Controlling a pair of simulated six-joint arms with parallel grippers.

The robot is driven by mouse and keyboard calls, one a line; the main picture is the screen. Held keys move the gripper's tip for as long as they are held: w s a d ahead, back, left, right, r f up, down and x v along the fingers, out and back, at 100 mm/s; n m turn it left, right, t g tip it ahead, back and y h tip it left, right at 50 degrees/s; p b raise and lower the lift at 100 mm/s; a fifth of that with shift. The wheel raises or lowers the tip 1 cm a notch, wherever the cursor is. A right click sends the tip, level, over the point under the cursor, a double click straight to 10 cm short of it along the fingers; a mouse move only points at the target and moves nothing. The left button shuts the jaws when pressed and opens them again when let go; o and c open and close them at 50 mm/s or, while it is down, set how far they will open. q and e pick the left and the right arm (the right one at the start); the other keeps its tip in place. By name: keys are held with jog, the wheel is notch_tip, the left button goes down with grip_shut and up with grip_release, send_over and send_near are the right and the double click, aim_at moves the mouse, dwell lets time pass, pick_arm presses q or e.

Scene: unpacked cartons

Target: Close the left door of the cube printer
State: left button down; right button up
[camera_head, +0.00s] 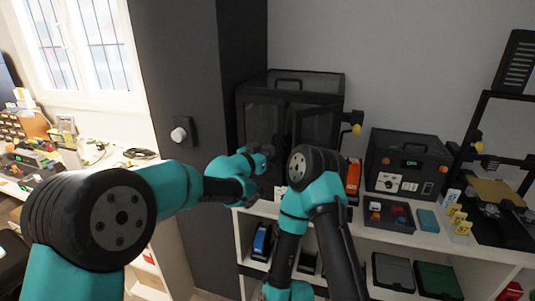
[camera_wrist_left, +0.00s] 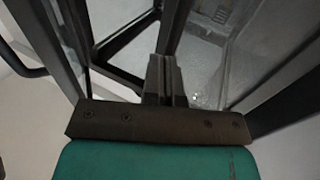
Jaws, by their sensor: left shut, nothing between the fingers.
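The cube printer (camera_head: 308,84) is a dark box with a top handle and glazed front doors, standing on the white shelf unit against the wall. Its left door (camera_head: 262,118) is a dark-framed panel; I cannot tell its exact angle. My left gripper (camera_head: 268,158) is at the lower part of the printer's left front. In the left wrist view its fingers (camera_wrist_left: 165,75) are together and empty, among dark frame bars (camera_wrist_left: 122,42) and clear panes. Contact is unclear. My right arm's elbow hides the printer's lower right front; my right gripper is not seen.
A dark control box (camera_head: 408,160) and an orange item (camera_head: 353,177) stand right of the printer. A dark pillar (camera_head: 180,75) with a white knob (camera_head: 179,134) is close on the left. Small items and another printer fill the shelf's right side.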

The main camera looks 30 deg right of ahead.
pick_arm(q)
jog(key=shift+w+d, duration=0.1)
jog(key=shift+d, duration=0.05)
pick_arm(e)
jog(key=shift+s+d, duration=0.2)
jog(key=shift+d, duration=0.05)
pick_arm(q)
jog(key=shift+r, duration=0.1)
jog(key=s+d+v, duration=0.1)
jog(key=s+v, duration=0.2)
jog(key=v, duration=1)
jog(key=shift+s+a, duration=0.2)
jog(key=shift+a, duration=0.1)
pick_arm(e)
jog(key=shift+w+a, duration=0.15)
